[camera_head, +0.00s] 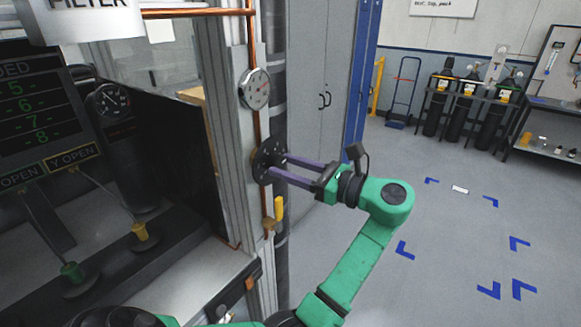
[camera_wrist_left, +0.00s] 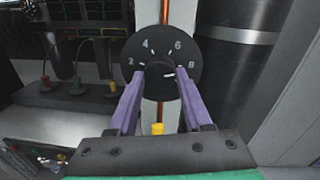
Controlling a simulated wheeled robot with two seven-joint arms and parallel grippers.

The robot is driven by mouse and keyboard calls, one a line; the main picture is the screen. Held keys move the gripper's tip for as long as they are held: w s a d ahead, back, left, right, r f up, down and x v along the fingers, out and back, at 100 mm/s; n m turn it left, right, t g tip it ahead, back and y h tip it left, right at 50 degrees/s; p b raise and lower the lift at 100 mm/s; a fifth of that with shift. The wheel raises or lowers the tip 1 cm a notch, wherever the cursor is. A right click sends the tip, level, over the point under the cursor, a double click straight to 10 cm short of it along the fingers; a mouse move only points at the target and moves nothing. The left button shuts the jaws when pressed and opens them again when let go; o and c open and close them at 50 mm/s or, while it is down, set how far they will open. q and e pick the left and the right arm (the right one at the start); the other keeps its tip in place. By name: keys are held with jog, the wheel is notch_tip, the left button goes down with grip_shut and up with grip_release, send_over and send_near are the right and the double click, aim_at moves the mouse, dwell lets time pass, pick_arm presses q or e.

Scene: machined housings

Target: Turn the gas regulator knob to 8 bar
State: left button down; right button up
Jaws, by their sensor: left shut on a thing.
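The gas regulator knob (camera_head: 268,161) is a dark disc on the copper pipe at the edge of the grey post. In the left wrist view the knob (camera_wrist_left: 160,66) shows white numbers 2, 4, 6 and 8 around its face, and a white mark right of its centre, between the fingers. My left gripper (camera_head: 277,166) reaches it from the right, its two purple fingers shut on the knob. The fingertips (camera_wrist_left: 161,73) lie on the left and right of the knob's lower face. A round white gauge (camera_head: 256,89) sits above the knob; its reading is too small to tell.
A yellow-handled valve (camera_head: 279,208) is on the pipe just below the knob. A grey cabinet (camera_head: 315,100) stands behind. Gas cylinders (camera_head: 466,105) and a blue hand truck (camera_head: 403,92) stand far back.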

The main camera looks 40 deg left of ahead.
pick_arm(q)
jog(key=shift+r, duration=0.15)
dwell(0.3)
jog(key=shift+c, duration=1.9)
grip_release()
jog(key=shift+a, duration=0.1)
jog(key=shift+o, duration=0.3)
jog(key=shift+a+f, duration=0.2)
jog(key=shift+a, duration=0.1)
jog(key=shift+d, duration=0.1)
